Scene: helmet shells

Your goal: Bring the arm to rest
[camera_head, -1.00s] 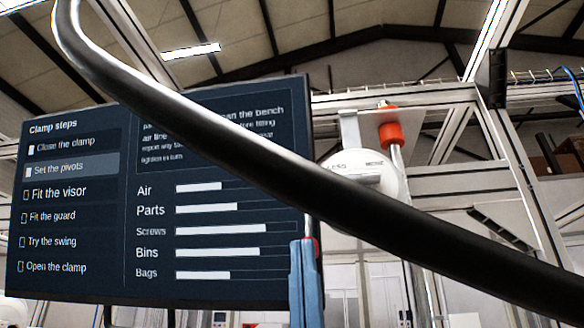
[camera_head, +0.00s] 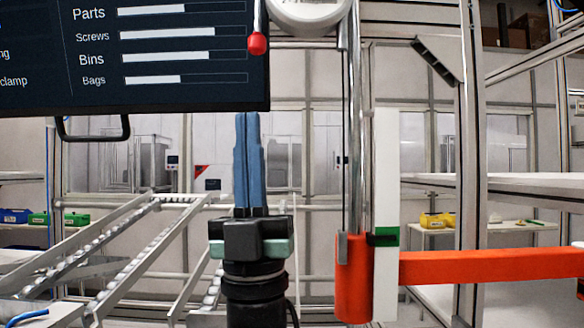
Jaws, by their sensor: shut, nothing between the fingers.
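My gripper (camera_head: 247,116) points straight up in the middle of the head view. Its two blue fingers lie against each other, shut with nothing between them. The black gripper body and wrist show below the fingers. The fingertips are just under the lower edge of the dark screen (camera_head: 255,96), as seen in the picture. The rest of my arm is below the frame and hidden.
A red-tipped rod (camera_head: 257,42) hangs above the fingers. To the right stand a metal post (camera_head: 353,150), a white upright strip (camera_head: 386,160) and an orange bar (camera_head: 490,264). Roller rails (camera_head: 120,240) slope at the left. A yellow bin (camera_head: 437,220) sits on a far shelf.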

